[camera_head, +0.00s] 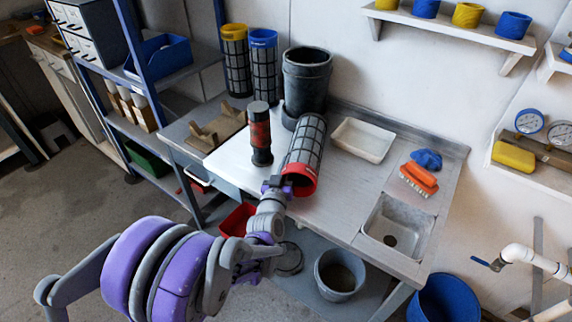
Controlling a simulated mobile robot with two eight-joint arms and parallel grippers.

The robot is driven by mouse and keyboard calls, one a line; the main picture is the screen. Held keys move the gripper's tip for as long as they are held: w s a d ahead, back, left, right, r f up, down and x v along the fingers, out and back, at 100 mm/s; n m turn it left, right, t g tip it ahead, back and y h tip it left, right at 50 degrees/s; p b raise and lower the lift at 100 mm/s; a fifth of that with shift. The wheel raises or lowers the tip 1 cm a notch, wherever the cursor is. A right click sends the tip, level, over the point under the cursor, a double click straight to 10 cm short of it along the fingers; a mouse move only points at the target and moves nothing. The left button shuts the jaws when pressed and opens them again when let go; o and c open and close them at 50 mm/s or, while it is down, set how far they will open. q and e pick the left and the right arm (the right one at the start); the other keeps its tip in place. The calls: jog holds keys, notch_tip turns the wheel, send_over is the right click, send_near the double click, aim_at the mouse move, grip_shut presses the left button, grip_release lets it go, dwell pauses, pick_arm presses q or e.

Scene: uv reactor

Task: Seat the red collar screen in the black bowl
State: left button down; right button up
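The red collar screen (306,150) is a dark mesh cylinder with a red collar (301,182) at its near end. It lies on its side or tilted on the bench, collar toward me; I cannot tell whether it is raised. The black bowl (306,78) is a tall dark vessel, upright and open at the top, at the back of the bench behind the screen. My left gripper (279,186) is at the left edge of the red collar, seeming to touch it. Its fingers are too small to tell whether they are shut on the rim. My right gripper is not in view.
A dark red-banded cylinder (260,134) stands just left of the screen. Yellow-collar (236,62) and blue-collar (263,66) screens stand behind. Bare bench lies between screen and sink.

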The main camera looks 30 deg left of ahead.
pick_arm(q)
jog(key=shift+f, duration=0.2)
jog(key=c, duration=1.1)
grip_release()
jog(key=shift+o, duration=0.2)
jog(key=shift+s+r, duration=0.1)
jog(key=v, duration=1)
jog(key=shift+s, duration=0.4)
jog(key=shift+a+r, duration=0.1)
